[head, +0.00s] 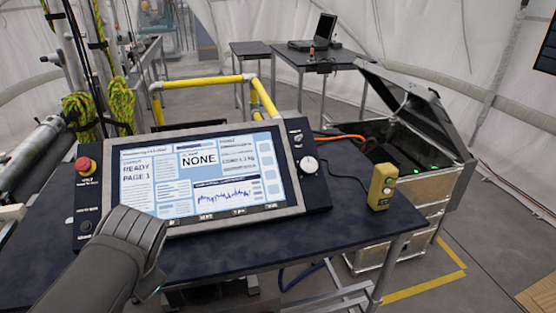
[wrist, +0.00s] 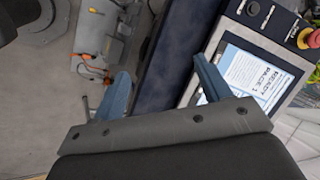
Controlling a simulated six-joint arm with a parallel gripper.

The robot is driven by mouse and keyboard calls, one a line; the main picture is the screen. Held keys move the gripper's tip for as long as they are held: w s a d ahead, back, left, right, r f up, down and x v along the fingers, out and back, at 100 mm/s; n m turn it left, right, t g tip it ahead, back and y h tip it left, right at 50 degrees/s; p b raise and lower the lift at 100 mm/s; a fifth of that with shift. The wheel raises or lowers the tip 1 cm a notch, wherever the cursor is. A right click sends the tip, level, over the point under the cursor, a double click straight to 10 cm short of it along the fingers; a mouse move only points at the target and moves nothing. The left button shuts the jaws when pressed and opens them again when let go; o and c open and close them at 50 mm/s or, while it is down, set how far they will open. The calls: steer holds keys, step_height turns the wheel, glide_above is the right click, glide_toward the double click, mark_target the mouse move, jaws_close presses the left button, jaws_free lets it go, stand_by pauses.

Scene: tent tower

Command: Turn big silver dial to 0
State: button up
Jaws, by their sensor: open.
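The big silver dial (head: 309,165) is a round pale knob on the dark right side panel of the control console (head: 319,190). Its markings are too small to read. It is not seen in the wrist view. My gripper (wrist: 162,85) is open, with two blue-grey fingers spread and nothing between them. In the head view my wrist housing is at the lower left, in front of the console's lower left corner, well left of the dial. The fingertips are mostly hidden there.
The console's lit screen (head: 210,180) faces me. A red emergency button (head: 86,166) is on its left panel, also in the wrist view (wrist: 313,39). A yellow handheld device (head: 382,187) stands right of the dial on the dark table (head: 290,240). An open metal case (head: 425,200) stands behind.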

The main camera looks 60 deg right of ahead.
steer(key=d+r+m+t, duration=0.25)
steer(key=d+m, duration=0.45)
steer(key=d, duration=0.5)
steer(key=m+t+h, duration=0.1)
steer(key=m+h, duration=0.7)
steer(key=m, duration=1.1)
glide_toward(310, 165)
steer(key=x, duration=0.9)
steer(key=c, duration=1)
steer(key=shift+o, duration=0.2)
